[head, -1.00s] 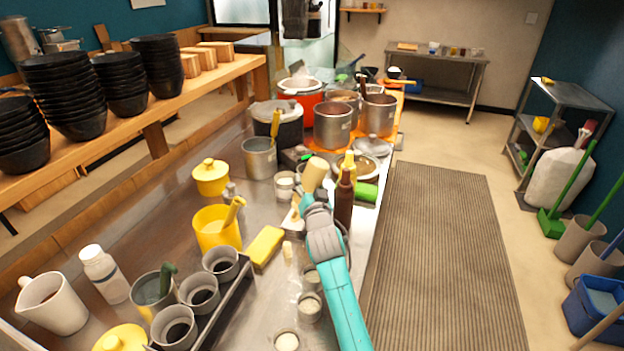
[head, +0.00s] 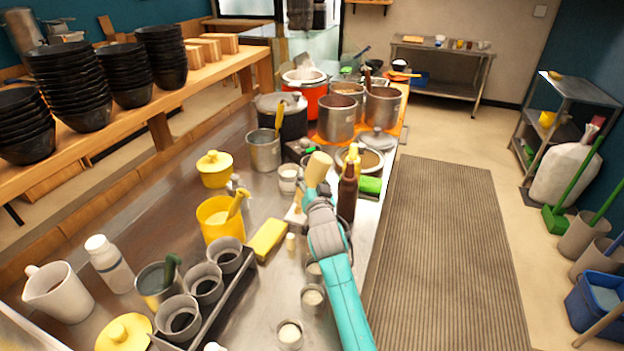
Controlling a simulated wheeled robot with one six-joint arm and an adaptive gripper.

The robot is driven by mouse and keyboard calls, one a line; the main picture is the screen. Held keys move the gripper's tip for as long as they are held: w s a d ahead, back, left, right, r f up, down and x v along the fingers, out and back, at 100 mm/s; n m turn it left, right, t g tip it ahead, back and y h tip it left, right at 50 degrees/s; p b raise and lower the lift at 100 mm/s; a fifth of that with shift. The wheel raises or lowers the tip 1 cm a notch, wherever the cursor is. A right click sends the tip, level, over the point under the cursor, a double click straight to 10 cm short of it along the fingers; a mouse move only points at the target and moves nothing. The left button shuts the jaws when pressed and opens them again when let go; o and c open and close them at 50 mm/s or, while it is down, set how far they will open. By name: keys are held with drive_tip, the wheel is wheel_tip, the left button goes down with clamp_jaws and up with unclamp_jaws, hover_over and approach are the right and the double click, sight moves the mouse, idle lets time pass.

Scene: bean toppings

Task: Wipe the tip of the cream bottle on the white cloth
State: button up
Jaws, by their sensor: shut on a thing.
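The cream bottle (head: 318,168) is a beige bottle above the steel counter, tilted with its wide end up and to the right. My gripper (head: 312,192) is shut on it. The bottle's tip is hidden behind or below my gripper. The white cloth (head: 294,215) shows only as a pale patch at the left of my gripper, partly covered by it. I cannot tell whether the tip touches the cloth.
A dark brown bottle (head: 347,192) stands close to the right of my gripper, with a yellow bottle (head: 354,157) and a green block (head: 370,185) behind. A yellow sponge (head: 267,240) and a yellow container (head: 217,222) are to the left. Small cups stand below my arm.

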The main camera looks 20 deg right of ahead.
drive_tip(key=shift+f, duration=0.6)
idle(1.1)
drive_tip(key=shift+w+d, duration=0.8)
drive_tip(key=shift+w, duration=0.25)
drive_tip(key=shift+w+d, duration=0.75)
drive_tip(key=shift+w, duration=0.3)
drive_tip(key=shift+c, duration=0.2)
drive_tip(key=shift+r, duration=3.1)
